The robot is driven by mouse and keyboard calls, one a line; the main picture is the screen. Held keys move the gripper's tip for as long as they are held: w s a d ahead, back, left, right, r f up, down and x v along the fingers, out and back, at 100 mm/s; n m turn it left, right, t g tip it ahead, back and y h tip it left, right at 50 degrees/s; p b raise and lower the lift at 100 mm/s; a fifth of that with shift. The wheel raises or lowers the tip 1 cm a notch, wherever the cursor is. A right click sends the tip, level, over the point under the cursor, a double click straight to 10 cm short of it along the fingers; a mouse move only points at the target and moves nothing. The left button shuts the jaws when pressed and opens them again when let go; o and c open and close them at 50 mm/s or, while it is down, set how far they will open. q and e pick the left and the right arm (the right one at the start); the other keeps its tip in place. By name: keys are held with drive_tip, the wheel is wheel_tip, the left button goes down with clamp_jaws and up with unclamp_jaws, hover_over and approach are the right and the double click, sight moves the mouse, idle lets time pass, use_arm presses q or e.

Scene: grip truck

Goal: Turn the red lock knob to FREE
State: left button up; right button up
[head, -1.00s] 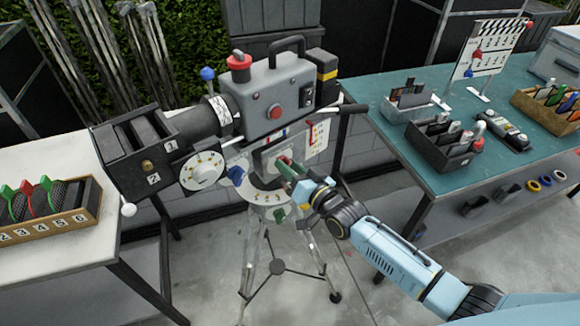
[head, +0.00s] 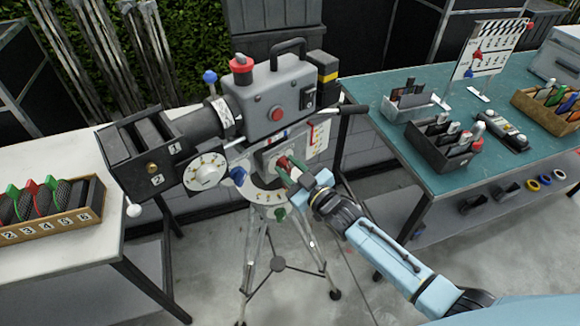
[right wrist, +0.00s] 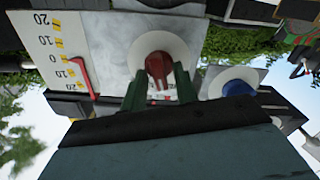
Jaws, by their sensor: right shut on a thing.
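The red lock knob (right wrist: 158,68) sits on a round white plate (right wrist: 148,42) in the right wrist view. It is between the green fingers of my right gripper (right wrist: 160,90), which is shut on it. In the head view my right gripper (head: 290,168) reaches the head of the tripod, under the grey film camera (head: 270,95). There the fingers mostly hide the knob. Any FREE marking is too small or hidden to read. My left gripper is in neither view.
A blue knob (right wrist: 238,88) is close beside my right gripper. A tilt scale plate (right wrist: 60,48) with a red pointer stands on the other side. The tripod (head: 255,265) stands between a white table (head: 60,260) and a teal table (head: 430,185).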

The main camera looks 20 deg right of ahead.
drive_tip(key=shift+n, duration=1.1)
drive_tip(key=o, duration=0.6)
drive_tip(key=shift+s, duration=0.1)
drive_tip(key=v, duration=1.3)
drive_tip(key=shift+s, duration=0.2)
